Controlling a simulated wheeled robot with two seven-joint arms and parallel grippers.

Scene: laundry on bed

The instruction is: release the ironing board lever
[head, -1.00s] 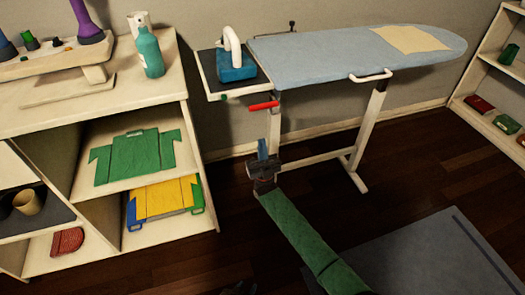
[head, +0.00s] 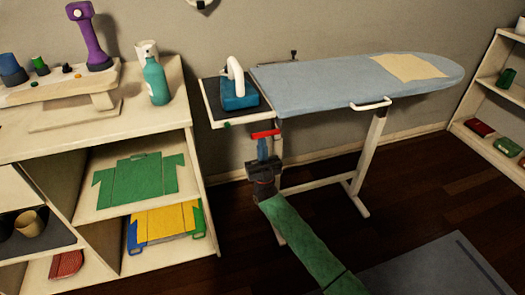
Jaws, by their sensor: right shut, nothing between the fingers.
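The ironing board (head: 330,80) stands against the wall with a pale blue cover and white legs. Its red lever (head: 265,134) sticks out under the iron tray at the board's left end. My right gripper (head: 263,146), at the end of a green arm, points up just below the lever. Its blue fingers are shut and empty, with the tips at or very near the lever's underside; I cannot tell whether they touch. My left gripper is not in view.
A blue and white iron (head: 238,90) stands on the tray (head: 212,110) above the lever. A white shelf unit (head: 196,185) with folded clothes is close on the left. Another shelf (head: 490,105) stands at the right. A grey mat (head: 430,275) lies on the dark floor.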

